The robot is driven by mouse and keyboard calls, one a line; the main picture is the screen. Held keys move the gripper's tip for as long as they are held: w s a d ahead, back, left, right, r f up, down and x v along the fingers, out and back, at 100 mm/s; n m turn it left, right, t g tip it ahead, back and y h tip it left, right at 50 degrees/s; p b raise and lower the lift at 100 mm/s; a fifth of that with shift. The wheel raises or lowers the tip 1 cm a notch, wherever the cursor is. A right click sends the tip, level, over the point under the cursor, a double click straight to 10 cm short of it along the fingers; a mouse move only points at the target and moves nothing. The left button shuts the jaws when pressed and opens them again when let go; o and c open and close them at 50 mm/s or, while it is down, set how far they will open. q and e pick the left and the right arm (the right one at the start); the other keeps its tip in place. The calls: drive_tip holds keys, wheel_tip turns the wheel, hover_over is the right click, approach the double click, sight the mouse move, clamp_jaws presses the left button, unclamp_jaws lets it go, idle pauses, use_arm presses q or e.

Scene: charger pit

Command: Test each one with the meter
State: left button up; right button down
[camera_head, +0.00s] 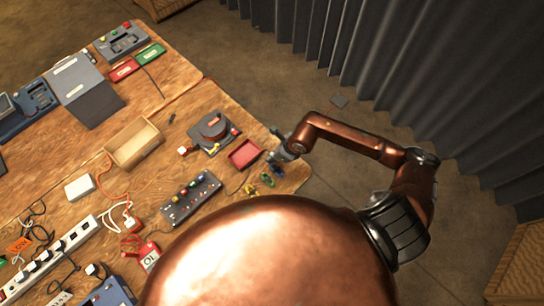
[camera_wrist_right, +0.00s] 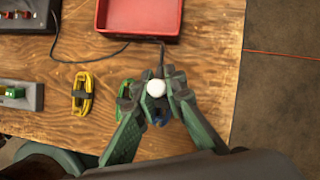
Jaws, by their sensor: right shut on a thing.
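My right gripper (camera_head: 284,151) is over the table's right corner. In the right wrist view, the gripper (camera_wrist_right: 156,92) is shut on a small piece with a round white end (camera_wrist_right: 155,88); a black cord leads up to it. A yellow cable bundle (camera_wrist_right: 82,94) lies flat to its left. A green bundle (camera_wrist_right: 124,104) lies beside the left finger, partly covered. A blue piece (camera_wrist_right: 160,119) shows between the fingers, mostly hidden. A dark box with coloured knobs (camera_head: 190,198) stands to the left; I cannot tell whether it is the meter. My left gripper is not in view.
A red tray (camera_head: 244,154) lies just beyond the gripper. A dark device with a round top (camera_head: 213,131) and a wooden tray (camera_head: 132,143) stand farther left. A white power strip (camera_head: 45,262) and tangled cables fill the lower left. Floor lies beyond the table's right edge.

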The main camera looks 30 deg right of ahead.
drive_tip(key=shift+f, duration=0.25)
idle(0.3)
drive_tip(key=c, duration=1.9)
unclamp_jaws()
drive_tip(key=o, duration=0.3)
drive_tip(key=shift+r, duration=0.1)
drive_tip(key=shift+r+p, duration=2.2)
drive_tip(key=shift+r, duration=1.45)
